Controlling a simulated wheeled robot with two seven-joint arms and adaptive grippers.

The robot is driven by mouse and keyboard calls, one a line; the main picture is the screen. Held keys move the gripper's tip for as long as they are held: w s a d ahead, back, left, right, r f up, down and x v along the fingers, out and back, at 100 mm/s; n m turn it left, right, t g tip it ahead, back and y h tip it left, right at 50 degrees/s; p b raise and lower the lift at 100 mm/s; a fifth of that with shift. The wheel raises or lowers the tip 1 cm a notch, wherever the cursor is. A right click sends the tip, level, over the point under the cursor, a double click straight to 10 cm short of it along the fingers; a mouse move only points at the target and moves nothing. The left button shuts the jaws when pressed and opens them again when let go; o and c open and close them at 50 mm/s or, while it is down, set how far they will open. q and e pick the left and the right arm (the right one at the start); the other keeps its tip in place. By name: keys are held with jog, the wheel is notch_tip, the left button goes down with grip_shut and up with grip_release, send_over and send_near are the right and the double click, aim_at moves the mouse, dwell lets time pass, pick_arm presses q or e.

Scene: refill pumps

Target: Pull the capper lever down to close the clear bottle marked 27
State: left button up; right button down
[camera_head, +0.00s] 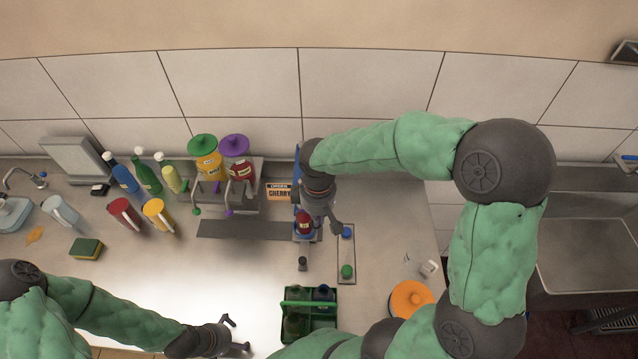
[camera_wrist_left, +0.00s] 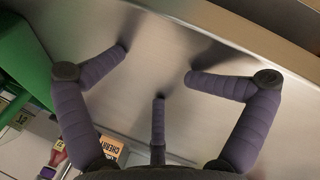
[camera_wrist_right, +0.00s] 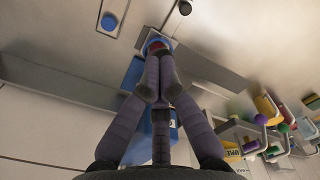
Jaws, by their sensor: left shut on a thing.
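The capper (camera_head: 296,175) shows as a blue upright at the back of the counter, largely hidden by my right arm. At its foot a small bottle with red in it (camera_head: 304,222) stands on a blue base; I cannot read a 27 on it. My right gripper (camera_head: 320,222) is at the capper, above and beside that bottle. In the right wrist view its fingers (camera_wrist_right: 165,85) are together in front of the blue upright (camera_wrist_right: 164,130); the lever is not clearly visible. My left gripper (camera_head: 238,334) is low over the front counter, its fingers (camera_wrist_left: 157,68) spread with nothing visible between them.
A green caddy (camera_head: 310,302) with dark bottles stands right of my left gripper. A narrow tray (camera_head: 347,252) holds a blue and a green cap. An orange round lid (camera_head: 410,298) lies at right.

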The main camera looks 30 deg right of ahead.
pick_arm(q)
jog(key=shift+a+r+p, duration=0.2)
jog(key=shift+r+p, duration=0.1)
jog(key=shift+p, duration=0.25)
jog(key=shift+c, duration=0.6)
pick_arm(e)
jog(key=shift+s+a+r, duration=0.25)
jog(key=shift+a+r, duration=0.15)
jog(key=shift+r, duration=0.3)
pick_arm(q)
jog(key=shift+p+v, duration=0.8)
jog(key=shift+v, duration=0.05)
jog(key=shift+d+r+p, duration=0.2)
jog(key=shift+r+p, duration=0.15)
jog(key=shift+r, duration=0.1)
jog(key=shift+r+p, duration=3.1)
pick_arm(e)
notch_tip(320, 180, up, 11)
jog(key=s, duration=0.1)
jog(key=shift+a, duration=0.4)
